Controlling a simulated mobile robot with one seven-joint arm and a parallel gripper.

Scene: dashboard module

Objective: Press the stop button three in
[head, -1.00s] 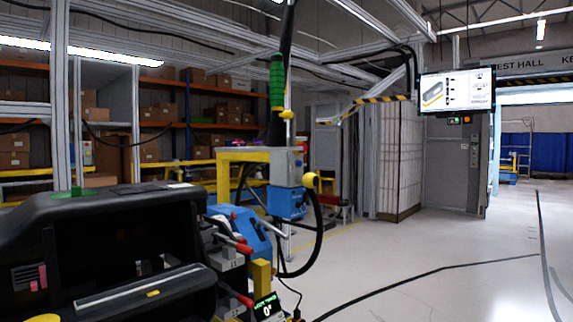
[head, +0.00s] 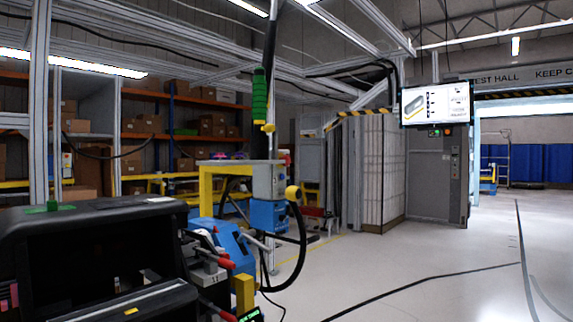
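I cannot make out a stop button for certain. A small box with a green and a red light (head: 440,132) sits under the wall screen (head: 435,103) on a grey cabinet (head: 436,180), far off to the right. It is too small to tell whether it holds buttons. A grey pillar panel (head: 455,165) with small dark controls stands beside it. The black dashboard module (head: 92,232) is close at the lower left. My gripper is not in view.
A blue and yellow fixture (head: 240,215) with red-tipped clamps and a black hoop stands right of the dashboard. A green-handled tool (head: 260,95) hangs above it. Shelves with boxes (head: 210,125) line the back left. The floor (head: 400,265) at right is open, crossed by dark lines.

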